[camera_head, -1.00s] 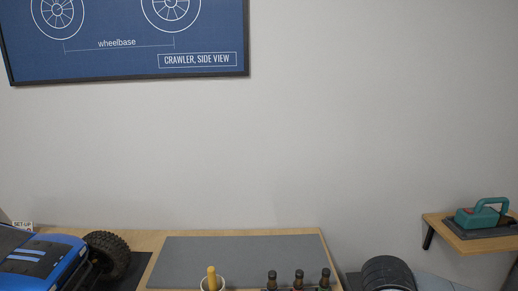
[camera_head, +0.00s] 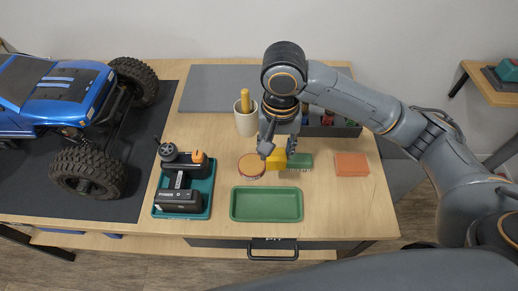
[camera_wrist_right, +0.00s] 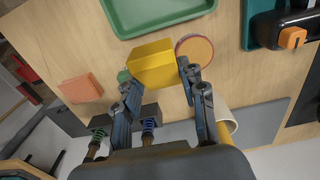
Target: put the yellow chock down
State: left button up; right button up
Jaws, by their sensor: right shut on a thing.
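My right gripper (camera_head: 277,148) comes in from the right over the middle of the table and points down. It is shut on the yellow chock (camera_head: 276,161). In the right wrist view the chock (camera_wrist_right: 152,63) sits between the two fingertips (camera_wrist_right: 157,82). I cannot tell whether the chock touches the tabletop. A round red-rimmed item (camera_head: 251,166) is just left of it and a green block (camera_head: 300,161) just right of it. The empty green tray (camera_head: 267,219) lies in front. My left gripper is not in view.
A teal tray (camera_head: 209,203) with a black controller is at left, beside the blue crawler (camera_head: 62,92) on its dark mat. A cup (camera_head: 246,121) stands behind the gripper. An orange block (camera_head: 351,164) lies right. Bare wood shows right of the green tray.

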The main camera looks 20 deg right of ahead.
jog(key=w+d+f, duration=0.1)
jog(key=w+f, duration=0.1)
jog(key=w, duration=0.1)
jog(key=w+d+f, duration=0.1)
jog(key=w+f, duration=0.2)
jog(key=w, duration=0.1)
jog(key=w+d+f, duration=0.1)
jog(key=w+f, duration=0.2)
jog(key=w, duration=0.1)
jog(key=shift+w+f+b, duration=0.15)
jog(key=shift+f+b, duration=0.05)
jog(key=shift+b, duration=0.1)
jog(key=shift+w+f, duration=0.15)
jog(key=shift+f, duration=0.8)
jog(key=shift+w+f, duration=0.1)
jog(key=shift+f, duration=0.8)
jog(key=o, duration=1.2)
jog(key=shift+f, duration=0.15)
